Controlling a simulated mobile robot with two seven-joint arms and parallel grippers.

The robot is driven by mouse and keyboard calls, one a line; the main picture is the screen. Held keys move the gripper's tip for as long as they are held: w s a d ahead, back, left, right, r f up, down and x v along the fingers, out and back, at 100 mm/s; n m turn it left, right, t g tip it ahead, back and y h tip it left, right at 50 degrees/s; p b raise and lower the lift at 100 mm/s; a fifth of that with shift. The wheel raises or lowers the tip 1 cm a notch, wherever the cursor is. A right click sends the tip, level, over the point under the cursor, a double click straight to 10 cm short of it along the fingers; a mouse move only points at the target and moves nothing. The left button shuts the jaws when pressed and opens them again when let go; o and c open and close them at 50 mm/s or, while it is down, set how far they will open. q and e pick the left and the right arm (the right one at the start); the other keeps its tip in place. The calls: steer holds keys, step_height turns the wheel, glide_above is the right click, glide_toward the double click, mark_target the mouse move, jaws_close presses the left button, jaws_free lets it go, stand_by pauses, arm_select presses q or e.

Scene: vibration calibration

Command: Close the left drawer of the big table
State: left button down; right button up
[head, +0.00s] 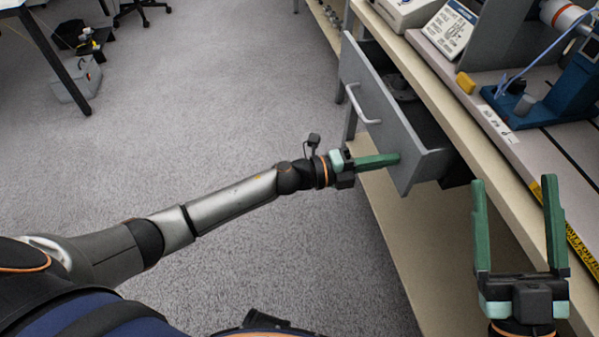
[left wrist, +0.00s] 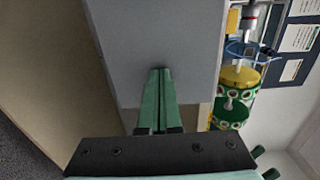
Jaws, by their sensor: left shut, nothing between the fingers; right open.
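The left drawer (head: 375,110) is a grey drawer of the big table (head: 440,95). In the head view it stands pulled out, with a white handle (head: 358,104) on its front and a dark round object (head: 399,86) inside. My left gripper (head: 398,158) is shut and empty, its green fingertips at the near lower end of the drawer front. In the left wrist view the fingers (left wrist: 160,72) point at the grey drawer face (left wrist: 150,40) and seem to reach it; I cannot tell whether they press on it. My right gripper (head: 518,185) is open and empty near the table's edge.
A lower shelf (head: 400,225) lies under the drawer. The carpet (head: 230,100) left of the drawer is clear. A grey case (head: 75,80) stands far left.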

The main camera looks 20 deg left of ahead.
arm_select(q)
steer(key=b+x, duration=0.1)
steer(key=x, duration=0.5)
steer(key=shift+f, duration=0.1)
steer(key=shift+x, duration=0.95)
steer(key=shift+w+d+b, duration=0.25)
steer(key=shift+d+b, duration=0.1)
steer(key=shift+d, duration=0.05)
steer(key=shift+r, duration=0.25)
arm_select(e)
steer(key=s+r+n+y, duration=0.2)
steer(key=y, duration=0.1)
steer(key=s+r+n+y, duration=0.1)
steer(key=shift+s+a+r+y, duration=0.25)
steer(key=shift+y, duration=0.05)
arm_select(q)
steer(key=shift+w+d+r, duration=0.1)
